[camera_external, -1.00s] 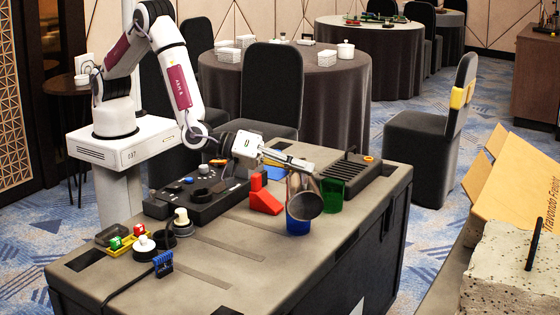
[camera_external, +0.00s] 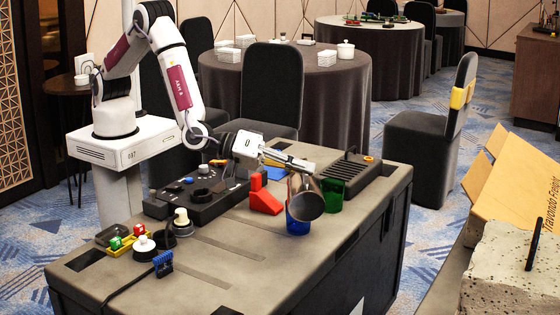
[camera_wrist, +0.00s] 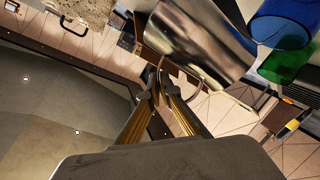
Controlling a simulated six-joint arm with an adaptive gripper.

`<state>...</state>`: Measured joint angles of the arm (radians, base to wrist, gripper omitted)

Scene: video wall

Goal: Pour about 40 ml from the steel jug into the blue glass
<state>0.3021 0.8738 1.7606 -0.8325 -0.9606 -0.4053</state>
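The steel jug (camera_external: 305,191) is tipped steeply, its mouth facing down and toward the external camera, over the blue glass (camera_external: 298,226). My gripper (camera_external: 312,167) is shut on the jug's handle, above and behind the jug body. In the wrist view my fingertips (camera_wrist: 160,88) close around the jug's handle, with the jug (camera_wrist: 195,42) beyond them. The blue glass (camera_wrist: 283,22) is off the jug's mouth side there. The jug hides part of the glass's rim in the external view. I cannot make out any liquid stream or the level in the glass.
A green glass (camera_external: 333,195) stands close behind the blue glass. A red wedge block (camera_external: 264,198) is just left of it. A black console (camera_external: 200,197) and a dark box (camera_external: 350,173) stand farther back.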

